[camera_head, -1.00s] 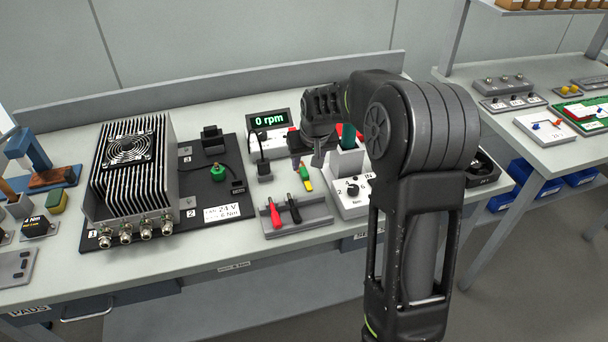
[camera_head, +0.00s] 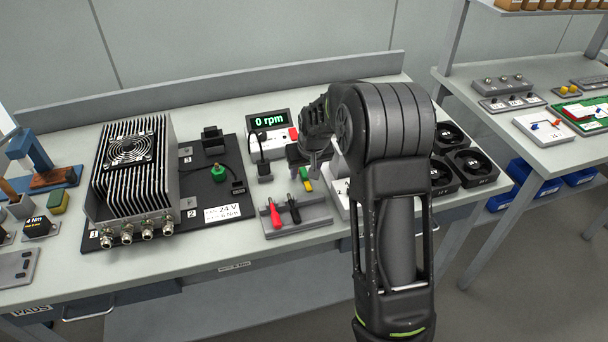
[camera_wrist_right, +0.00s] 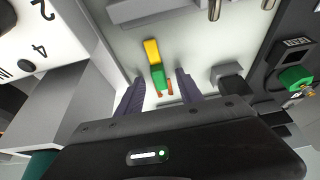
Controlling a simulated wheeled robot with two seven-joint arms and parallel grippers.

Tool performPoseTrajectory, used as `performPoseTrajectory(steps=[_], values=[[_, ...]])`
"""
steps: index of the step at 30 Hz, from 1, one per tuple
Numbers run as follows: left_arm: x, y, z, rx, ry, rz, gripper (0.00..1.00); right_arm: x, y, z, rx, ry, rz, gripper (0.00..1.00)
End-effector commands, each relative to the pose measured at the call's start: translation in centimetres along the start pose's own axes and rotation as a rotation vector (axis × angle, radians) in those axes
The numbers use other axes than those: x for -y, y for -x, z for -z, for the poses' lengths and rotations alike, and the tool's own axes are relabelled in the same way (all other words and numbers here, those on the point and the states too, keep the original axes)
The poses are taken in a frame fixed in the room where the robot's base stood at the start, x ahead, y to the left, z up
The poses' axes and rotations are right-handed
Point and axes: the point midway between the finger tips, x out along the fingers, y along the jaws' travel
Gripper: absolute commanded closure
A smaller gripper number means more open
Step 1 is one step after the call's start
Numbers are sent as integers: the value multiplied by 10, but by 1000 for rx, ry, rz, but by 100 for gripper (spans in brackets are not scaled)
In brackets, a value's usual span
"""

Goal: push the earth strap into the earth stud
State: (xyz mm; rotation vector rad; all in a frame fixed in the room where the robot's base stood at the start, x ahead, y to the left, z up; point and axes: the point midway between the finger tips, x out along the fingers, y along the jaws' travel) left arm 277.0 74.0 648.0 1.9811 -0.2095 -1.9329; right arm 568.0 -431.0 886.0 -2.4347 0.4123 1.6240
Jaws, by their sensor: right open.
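The earth strap (camera_head: 305,181) is a small yellow and green piece lying on the light bench top, partly hidden by my right gripper in the head view. The wrist view shows it whole (camera_wrist_right: 154,63), with its green end and small orange-brown tips towards my gripper. My right gripper (camera_wrist_right: 159,88) is open and empty, its two fingers on either side of the strap's green end in that picture; contact cannot be told. It also shows in the head view (camera_head: 306,168). The earth stud appears to be the green-topped fitting (camera_head: 218,172) on the black board, also at the right of the wrist view (camera_wrist_right: 296,78).
A finned heatsink unit (camera_head: 130,170) stands on the board's left. A tray with red and black-handled tools (camera_head: 285,219) lies in front of the strap. A 0 rpm display (camera_head: 269,120) stands behind. A dial box (camera_head: 341,192) and fans (camera_head: 470,165) are to the right.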

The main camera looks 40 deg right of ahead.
Motion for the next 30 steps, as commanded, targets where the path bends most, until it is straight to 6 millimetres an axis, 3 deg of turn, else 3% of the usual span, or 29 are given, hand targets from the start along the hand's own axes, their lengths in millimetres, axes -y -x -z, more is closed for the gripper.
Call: performPoseTrajectory(steps=[11,26,30], values=[[0,0,0,0,0,0,64,0,0,0,1,0,0,57],[0,0,0,0,0,0,64,0,0,0,1,0,0,98],[0,0,0,0,0,0,64,0,0,0,1,0,0,100]])
